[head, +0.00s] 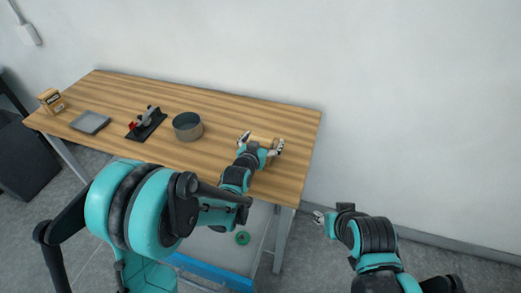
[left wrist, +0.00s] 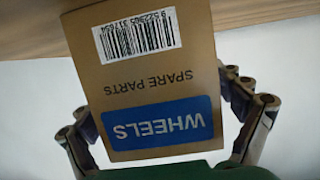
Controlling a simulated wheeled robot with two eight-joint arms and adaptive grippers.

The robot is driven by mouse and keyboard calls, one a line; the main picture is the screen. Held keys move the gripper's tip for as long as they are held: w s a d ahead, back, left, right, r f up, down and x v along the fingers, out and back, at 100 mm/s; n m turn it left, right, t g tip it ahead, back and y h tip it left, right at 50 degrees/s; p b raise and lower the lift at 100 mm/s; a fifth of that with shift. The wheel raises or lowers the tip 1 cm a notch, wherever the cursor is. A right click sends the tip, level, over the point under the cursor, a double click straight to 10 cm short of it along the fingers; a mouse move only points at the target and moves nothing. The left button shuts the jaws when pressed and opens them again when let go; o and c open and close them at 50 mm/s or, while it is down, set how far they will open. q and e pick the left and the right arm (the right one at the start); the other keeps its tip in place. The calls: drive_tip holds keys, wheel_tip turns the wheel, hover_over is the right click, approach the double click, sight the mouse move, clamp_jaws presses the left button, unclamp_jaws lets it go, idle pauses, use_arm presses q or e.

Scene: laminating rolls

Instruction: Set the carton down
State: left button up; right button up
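The brown carton (left wrist: 150,85) fills the middle of the left wrist view, with a barcode, "SPARE PARTS" and a blue "WHEELS" label upside down in the picture. My left gripper (left wrist: 165,110) has a finger against each side of it and appears shut on it. In the head view my left gripper (head: 261,142) is over the right part of the wooden table (head: 225,150), and the carton is mostly hidden there. I cannot tell whether the carton touches the table. My right gripper (head: 319,216) is low, right of the table; its fingers are too small to read.
On the table left of my left gripper are a round dark pot (head: 188,126), a black fixture with a red part (head: 146,123), a grey tray (head: 90,122) and a small brown box (head: 51,101). The table's right end near the wall looks clear.

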use_arm(q)
drive_tip(key=c, duration=1.5)
drive_tip(key=shift+o, duration=0.2)
drive_tip(key=shift+r, duration=0.1)
